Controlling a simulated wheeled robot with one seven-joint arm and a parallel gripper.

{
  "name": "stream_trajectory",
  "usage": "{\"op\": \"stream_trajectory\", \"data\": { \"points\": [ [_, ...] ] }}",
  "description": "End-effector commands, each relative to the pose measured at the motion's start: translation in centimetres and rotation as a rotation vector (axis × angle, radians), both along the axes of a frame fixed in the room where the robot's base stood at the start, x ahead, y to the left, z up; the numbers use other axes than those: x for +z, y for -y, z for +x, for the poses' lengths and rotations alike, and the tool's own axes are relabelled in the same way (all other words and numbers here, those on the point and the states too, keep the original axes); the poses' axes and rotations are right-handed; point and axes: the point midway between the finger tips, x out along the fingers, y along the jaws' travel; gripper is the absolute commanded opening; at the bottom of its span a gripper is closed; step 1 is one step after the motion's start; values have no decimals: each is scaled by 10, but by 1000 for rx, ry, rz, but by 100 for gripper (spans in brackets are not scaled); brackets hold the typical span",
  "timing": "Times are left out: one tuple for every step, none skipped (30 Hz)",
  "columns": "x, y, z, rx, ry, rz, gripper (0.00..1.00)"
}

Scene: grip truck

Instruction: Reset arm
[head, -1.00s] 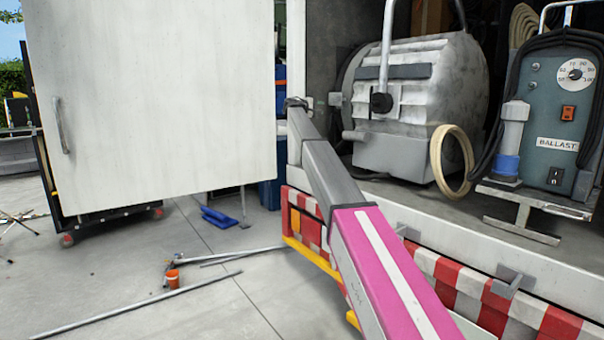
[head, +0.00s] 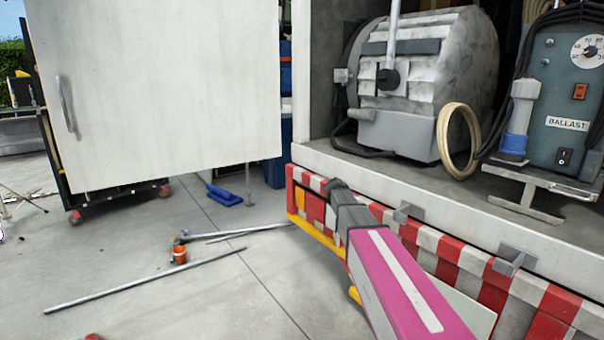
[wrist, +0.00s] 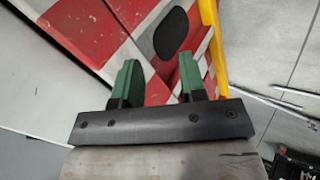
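My arm, with its pink and grey links, reaches in from the bottom right of the head view. Its far end, with my gripper (head: 337,186), is in front of the truck's red-and-white striped bumper (head: 440,247). In the wrist view my gripper (wrist: 158,62) shows two green fingers standing well apart with nothing held between them. The striped surface with a dark oval patch (wrist: 171,33) lies beyond the fingers. The fingers themselves are hidden in the head view.
A big lamp (head: 425,80), a coiled cable (head: 459,140) and a ballast box (head: 566,95) are on the truck bed. A white door (head: 160,90) hangs open at left.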

Motion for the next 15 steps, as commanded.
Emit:
{"op": "stream_trajectory", "data": {
  "points": [
    [-19,3,-40,-21,-23,44,38],
    [-30,4,-57,-35,-35,73,38],
    [-43,4,-79,-53,-53,112,38],
    [-53,4,-96,-68,-66,142,38],
    [-62,4,-114,-84,-79,171,38],
    [-74,3,-137,-104,-96,210,38],
    [-82,2,-155,-120,-110,240,38],
    [-90,1,-173,-136,-123,270,38],
    [-99,-1,-197,-159,-141,309,38],
    [-106,-2,-215,-177,-153,339,38],
    [-111,-3,-231,-194,-166,366,38],
    [-118,-6,-252,-215,-182,402,38],
    [-122,-7,-266,-231,-192,426,38],
    [-126,-9,-279,-246,-202,450,38],
    [-130,-12,-294,-263,-214,477,38]
  ]
}}
